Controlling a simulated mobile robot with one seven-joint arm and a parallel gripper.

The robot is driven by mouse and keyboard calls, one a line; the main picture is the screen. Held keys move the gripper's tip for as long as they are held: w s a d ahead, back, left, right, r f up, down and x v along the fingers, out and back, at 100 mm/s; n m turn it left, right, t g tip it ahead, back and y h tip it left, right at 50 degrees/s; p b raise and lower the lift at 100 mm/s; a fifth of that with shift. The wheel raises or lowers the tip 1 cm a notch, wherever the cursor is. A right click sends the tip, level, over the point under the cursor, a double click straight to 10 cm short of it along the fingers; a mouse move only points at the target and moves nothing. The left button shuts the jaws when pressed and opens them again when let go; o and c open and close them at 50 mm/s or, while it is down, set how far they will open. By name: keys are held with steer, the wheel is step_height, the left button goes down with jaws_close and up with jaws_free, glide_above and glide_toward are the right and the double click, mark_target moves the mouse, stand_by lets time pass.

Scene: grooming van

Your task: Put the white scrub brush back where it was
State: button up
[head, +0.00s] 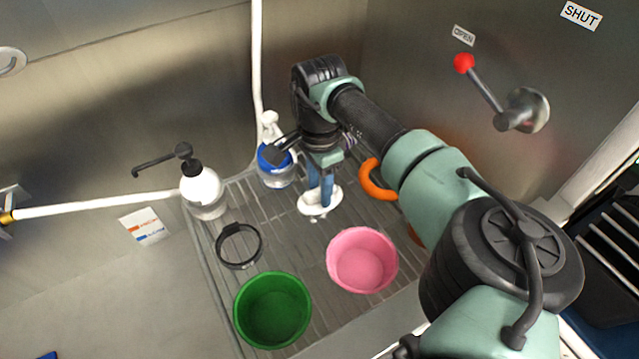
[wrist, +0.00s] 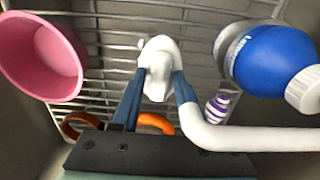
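The white scrub brush (head: 319,204) is over the slatted rack (head: 300,245), behind and left of the pink bowl. My gripper (head: 320,188) points down at it, its two blue fingers closed on either side of the brush. In the wrist view the white brush (wrist: 160,60) sits between the fingertips (wrist: 160,78), which appear to touch both its sides. Whether the brush touches the rack or hangs just above it I cannot tell. Part of its top is hidden by the fingers.
On the rack are a pink bowl (head: 362,260), green bowl (head: 272,310), black ring (head: 239,245), orange ring (head: 377,180) and blue bottle (head: 276,168). A white pump bottle (head: 201,187) stands left. A red-knobbed lever (head: 480,85) is on the wall.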

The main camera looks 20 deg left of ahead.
steer(key=shift+o, duration=0.8)
steer(key=shift+r, duration=0.1)
step_height(320, 180, up, 12)
steer(key=shift+r, duration=0.15)
